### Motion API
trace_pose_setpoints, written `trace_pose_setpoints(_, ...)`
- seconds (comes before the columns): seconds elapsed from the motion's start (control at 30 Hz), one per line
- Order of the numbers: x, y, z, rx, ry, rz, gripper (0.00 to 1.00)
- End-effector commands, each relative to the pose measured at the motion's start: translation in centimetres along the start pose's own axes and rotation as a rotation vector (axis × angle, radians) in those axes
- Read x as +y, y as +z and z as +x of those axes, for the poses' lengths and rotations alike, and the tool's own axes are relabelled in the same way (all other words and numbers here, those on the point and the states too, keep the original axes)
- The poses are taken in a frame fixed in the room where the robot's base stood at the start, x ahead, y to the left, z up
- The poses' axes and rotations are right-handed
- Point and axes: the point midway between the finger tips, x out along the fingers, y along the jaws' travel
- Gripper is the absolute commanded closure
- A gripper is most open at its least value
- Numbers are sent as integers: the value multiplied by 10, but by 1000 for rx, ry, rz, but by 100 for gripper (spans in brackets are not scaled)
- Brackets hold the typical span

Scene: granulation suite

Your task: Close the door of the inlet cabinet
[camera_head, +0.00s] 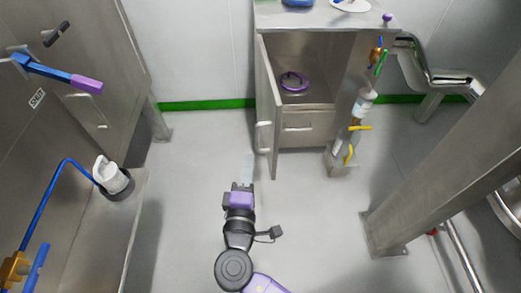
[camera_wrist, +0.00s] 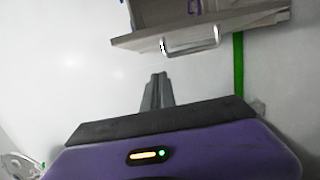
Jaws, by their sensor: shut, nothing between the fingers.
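The inlet cabinet (camera_head: 325,22) is a grey steel cabinet at the top middle of the head view. Its door (camera_head: 266,105) is hinged on the left and stands wide open towards me, with a pale handle (camera_head: 263,138) on its outer face. A purple ring-shaped item (camera_head: 292,82) lies inside. My gripper (camera_head: 247,160) is shut and empty, in front of the door and a little to its left, apart from it. In the wrist view the shut fingers (camera_wrist: 157,90) point towards a panel with a metal handle (camera_wrist: 190,42); which panel it is I cannot tell surely.
A closed drawer (camera_head: 308,128) sits under the opening. A steel post (camera_head: 440,150) rises at right. Steel equipment (camera_head: 60,150) with a blue hose stands at left. The floor (camera_head: 190,180) between is clear.

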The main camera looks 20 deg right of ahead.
Motion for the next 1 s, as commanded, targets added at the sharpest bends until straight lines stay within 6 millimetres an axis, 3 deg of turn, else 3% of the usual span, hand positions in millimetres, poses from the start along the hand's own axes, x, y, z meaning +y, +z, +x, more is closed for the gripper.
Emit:
trace_pose_setpoints(0.53, -1, 0, 98, 0, -1, 3, 100)
trace_pose_setpoints(0.7, -1, 26, 102, 0, -3, 1, 100)
trace_pose_setpoints(1.0, -1, 39, 105, 3, -2, 1, 100)
